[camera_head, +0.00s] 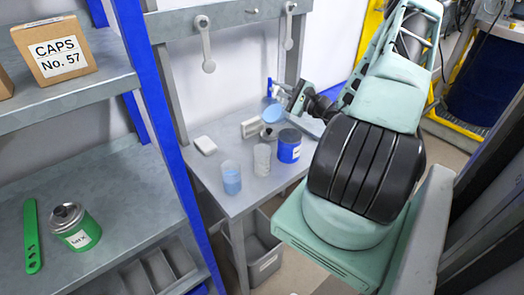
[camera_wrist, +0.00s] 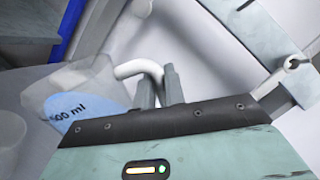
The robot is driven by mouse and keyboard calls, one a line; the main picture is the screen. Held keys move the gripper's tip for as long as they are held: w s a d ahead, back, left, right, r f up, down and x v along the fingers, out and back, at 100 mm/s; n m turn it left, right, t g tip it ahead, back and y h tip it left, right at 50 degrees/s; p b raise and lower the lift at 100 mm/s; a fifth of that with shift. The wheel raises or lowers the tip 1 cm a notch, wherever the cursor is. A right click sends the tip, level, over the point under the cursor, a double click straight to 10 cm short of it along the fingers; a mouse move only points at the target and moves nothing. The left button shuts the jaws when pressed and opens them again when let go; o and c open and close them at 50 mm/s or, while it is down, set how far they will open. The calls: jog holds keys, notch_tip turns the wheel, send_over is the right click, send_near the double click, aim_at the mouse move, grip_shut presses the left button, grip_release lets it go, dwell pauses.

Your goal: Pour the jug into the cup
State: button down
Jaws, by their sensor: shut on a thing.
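My gripper (camera_wrist: 160,88) is shut on the white handle (camera_wrist: 140,68) of a clear jug (camera_wrist: 85,77) with a blue "500 ml" label, at the left of the wrist view. The jug looks tilted there; its contents are not clear. In the head view my gripper (camera_head: 290,95) is over the back of the workbench, with the light blue part of the jug (camera_head: 272,113) just below. Two clear cup-like vessels stand upright on the bench, apart from the jug: one with blue contents (camera_head: 231,178), one with greyish contents (camera_head: 262,158). I cannot tell which is the task's cup.
A blue tin (camera_head: 289,148) stands close to the greyish vessel. A white block (camera_head: 204,145) and a grey block (camera_head: 252,128) lie farther back on the bench (camera_head: 222,210). A blue shelf post (camera_head: 160,125) rises at the left. The bench's front left is clear.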

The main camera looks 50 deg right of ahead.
aim_at(276, 106)
jog(key=shift+s+a+n+y+b, duration=0.2)
jog(key=shift+a+n+b, duration=0.35)
jog(key=shift+n, duration=0.25)
jog(key=shift+s+a+n+y+b, duration=0.1)
jog(key=shift+a+n+y+b, duration=0.1)
jog(key=shift+a+n+b, duration=0.45)
dwell(2.4)
jog(key=shift+d+p, duration=0.2)
jog(key=shift+p, duration=0.15)
jog(key=shift+w+d+r+m+h+p, duration=0.2)
jog(key=shift+d+r+m+h+p, duration=0.35)
jog(key=shift+m+p, duration=0.4)
jog(key=d+m, duration=0.1)
jog(key=d+f+m+p, duration=0.1)
jog(key=m, duration=0.1)
jog(key=d+m+p, duration=0.1)
jog(key=m, duration=0.1)
jog(key=shift+w+d+f+h, duration=0.25)
jog(key=shift+w+h, duration=0.1)
jog(key=shift+w, duration=0.05)
jog(key=shift+w+d+f+m, duration=0.1)
jog(key=shift+d+m, duration=0.4)
jog(key=shift+d, duration=0.05)
jog(key=w+d+f+m+g, duration=0.1)
jog(key=d+f+m, duration=0.3)
jog(key=d+m, duration=0.1)
jog(key=shift+f+m+g, duration=0.3)
jog(key=shift+f+m, duration=0.1)
jog(key=shift+m, duration=0.3)
jog(key=shift+w, duration=0.1)
